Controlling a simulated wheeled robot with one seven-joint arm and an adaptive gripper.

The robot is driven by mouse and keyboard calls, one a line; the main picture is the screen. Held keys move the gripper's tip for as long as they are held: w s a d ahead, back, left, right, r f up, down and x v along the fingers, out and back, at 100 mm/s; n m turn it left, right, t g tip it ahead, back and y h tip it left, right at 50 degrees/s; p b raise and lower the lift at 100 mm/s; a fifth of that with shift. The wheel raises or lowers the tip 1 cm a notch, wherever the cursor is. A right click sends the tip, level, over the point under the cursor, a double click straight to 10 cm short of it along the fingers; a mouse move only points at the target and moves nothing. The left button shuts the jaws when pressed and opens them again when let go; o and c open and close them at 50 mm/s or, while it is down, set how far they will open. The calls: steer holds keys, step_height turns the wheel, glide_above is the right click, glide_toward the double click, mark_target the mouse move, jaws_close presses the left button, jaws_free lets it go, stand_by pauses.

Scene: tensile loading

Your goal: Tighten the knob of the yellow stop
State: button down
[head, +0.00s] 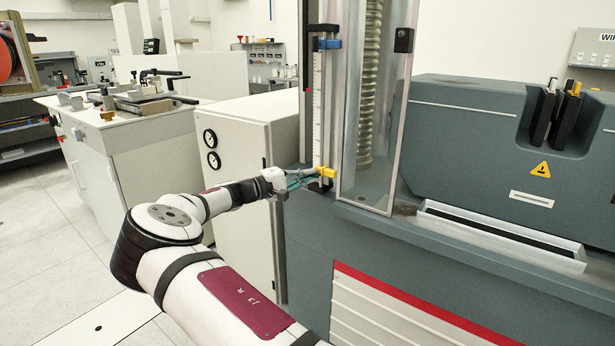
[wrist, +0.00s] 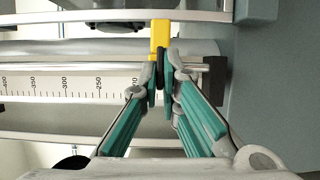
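The yellow stop (head: 327,171) sits low on the upright scale rail, near its base. It also shows in the wrist view (wrist: 159,36) at top centre, at the rail beside the printed scale. Its small dark knob (wrist: 160,73) points toward my gripper and is partly hidden by the fingertips. My gripper (wrist: 160,88), with teal finger pads, has its fingertips drawn together on both sides of the knob and appears closed on it. In the head view my gripper (head: 310,175) reaches the stop from the left.
The white scale (head: 319,110) runs up the rail, with a blue stop (head: 330,43) near its top. A clear guard (head: 376,130) stands right beside the rail. A dark block (wrist: 215,80) is at the rail's end. A white cabinet (head: 238,190) stands to the left.

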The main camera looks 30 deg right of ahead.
steer(key=c, duration=1.8)
jaws_free()
steer(key=a, duration=1.2)
steer(key=shift+w, duration=0.25)
